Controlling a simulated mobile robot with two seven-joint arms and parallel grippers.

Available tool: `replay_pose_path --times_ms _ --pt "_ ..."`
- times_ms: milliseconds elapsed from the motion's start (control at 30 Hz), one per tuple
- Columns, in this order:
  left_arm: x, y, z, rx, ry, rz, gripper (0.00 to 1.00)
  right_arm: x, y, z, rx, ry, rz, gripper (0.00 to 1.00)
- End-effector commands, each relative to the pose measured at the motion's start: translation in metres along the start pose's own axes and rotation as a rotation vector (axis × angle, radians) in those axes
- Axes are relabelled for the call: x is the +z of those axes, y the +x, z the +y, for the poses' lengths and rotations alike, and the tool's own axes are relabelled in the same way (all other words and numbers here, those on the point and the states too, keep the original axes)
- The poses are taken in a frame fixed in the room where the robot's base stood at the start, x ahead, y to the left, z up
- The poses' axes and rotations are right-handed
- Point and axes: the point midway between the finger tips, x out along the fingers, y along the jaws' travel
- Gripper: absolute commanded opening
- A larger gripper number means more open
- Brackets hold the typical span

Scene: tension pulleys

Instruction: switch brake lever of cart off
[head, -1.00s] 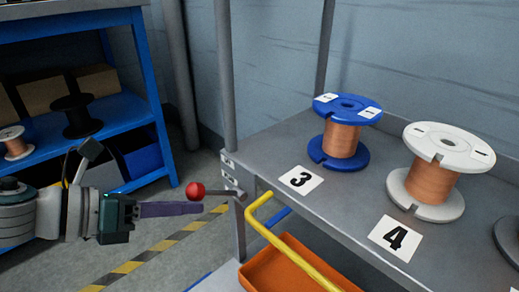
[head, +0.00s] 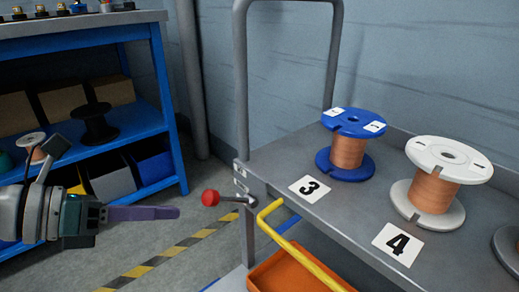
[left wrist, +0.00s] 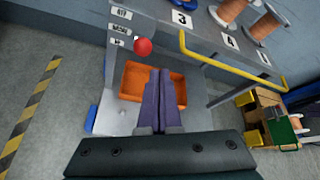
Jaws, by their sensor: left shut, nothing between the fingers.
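The brake lever is a short metal rod with a red ball knob (head: 210,198) at the near left corner of the grey cart (head: 275,172). It points left from the cart's corner post. My left gripper (head: 178,212) is shut and empty, its purple fingers pointing right, with the tips a little left of and below the knob. In the left wrist view the red knob (left wrist: 143,46) is just beyond the fingertips (left wrist: 158,72), slightly left. Labels (left wrist: 118,28) sit on the post beside it; their text is too small to read surely. My right gripper is not in view.
A yellow handle (head: 300,256) juts from the cart's front edge beside the lever. Blue (head: 348,150) and white (head: 435,185) spools stand on the cart top. An orange bin (head: 290,272) is below. A blue shelf (head: 135,115) stands at left; the floor between is clear.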

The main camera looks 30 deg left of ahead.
Motion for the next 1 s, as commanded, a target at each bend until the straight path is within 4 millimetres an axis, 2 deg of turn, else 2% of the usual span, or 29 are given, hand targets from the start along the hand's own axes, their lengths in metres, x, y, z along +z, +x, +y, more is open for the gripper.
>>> replay_pose_path --times_ms 33,200,767,867,967,1000 --pt "0.003 -0.007 -0.003 0.000 -0.002 0.004 0.00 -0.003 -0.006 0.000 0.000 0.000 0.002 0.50" --pt "0.007 -0.017 -0.004 0.000 -0.001 0.003 0.00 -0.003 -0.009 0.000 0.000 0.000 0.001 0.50" --pt "0.008 -0.017 -0.004 0.001 -0.005 0.000 0.00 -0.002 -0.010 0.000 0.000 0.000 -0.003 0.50" --pt "0.024 -0.021 -0.014 0.018 -0.062 -0.035 0.00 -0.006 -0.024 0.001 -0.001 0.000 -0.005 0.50" --pt "0.061 -0.029 -0.034 0.066 -0.224 -0.128 0.00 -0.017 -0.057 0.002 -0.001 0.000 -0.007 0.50" --pt "0.080 -0.034 -0.044 0.093 -0.324 -0.179 0.00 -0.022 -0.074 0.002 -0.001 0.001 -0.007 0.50"
